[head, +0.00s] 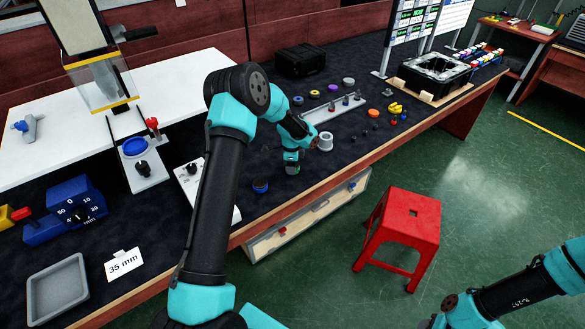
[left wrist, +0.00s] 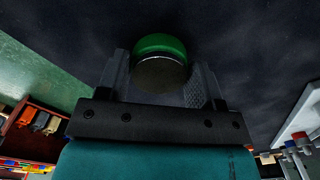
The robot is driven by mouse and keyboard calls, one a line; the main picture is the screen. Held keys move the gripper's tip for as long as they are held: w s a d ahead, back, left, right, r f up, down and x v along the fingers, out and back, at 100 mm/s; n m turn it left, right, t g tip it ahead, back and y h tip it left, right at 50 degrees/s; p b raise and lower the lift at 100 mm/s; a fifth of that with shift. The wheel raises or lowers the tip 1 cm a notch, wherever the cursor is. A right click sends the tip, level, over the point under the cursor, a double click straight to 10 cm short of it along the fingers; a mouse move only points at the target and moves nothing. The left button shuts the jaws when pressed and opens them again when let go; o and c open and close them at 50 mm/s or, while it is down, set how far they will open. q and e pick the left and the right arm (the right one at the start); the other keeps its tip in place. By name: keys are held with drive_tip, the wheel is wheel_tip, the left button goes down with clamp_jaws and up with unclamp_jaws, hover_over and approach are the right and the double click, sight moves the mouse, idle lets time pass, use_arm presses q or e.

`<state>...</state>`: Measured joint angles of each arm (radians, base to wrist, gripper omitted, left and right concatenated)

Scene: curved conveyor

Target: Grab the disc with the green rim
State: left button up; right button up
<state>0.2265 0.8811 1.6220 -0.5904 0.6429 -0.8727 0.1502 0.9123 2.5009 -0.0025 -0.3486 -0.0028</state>
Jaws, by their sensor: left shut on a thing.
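The disc with the green rim (left wrist: 160,45) sits between the two fingers of my left gripper (left wrist: 160,85) in the left wrist view. Its flat face is dull grey. The gripper is shut on it. In the head view my left gripper (head: 292,167) points down over the dark mat near the table's front edge, and the disc is mostly hidden by the fingers. I cannot tell whether the disc touches the mat. My right arm shows at the lower right, but its gripper is not in view.
A dark blue disc (head: 260,186) lies left of the left gripper and a pale ring (head: 326,141) to its right. Several coloured discs lie farther back near a grey tray (head: 335,108). A card reading 35 mm (head: 124,263) and an empty grey tray (head: 58,288) are at lower left.

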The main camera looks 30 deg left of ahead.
use_arm(q)
drive_tip(key=shift+r, duration=0.15)
drive_tip(key=shift+r, duration=0.6)
wheel_tip(320, 180, up, 2)
drive_tip(key=shift+r, duration=0.1)
drive_tip(key=s+d+r, duration=0.1)
drive_tip(key=s+d, duration=0.7)
drive_tip(key=s, duration=0.5)
drive_tip(key=shift+s+d+r, duration=0.15)
drive_tip(key=shift+s+d, duration=0.1)
drive_tip(key=shift+s, duration=0.05)
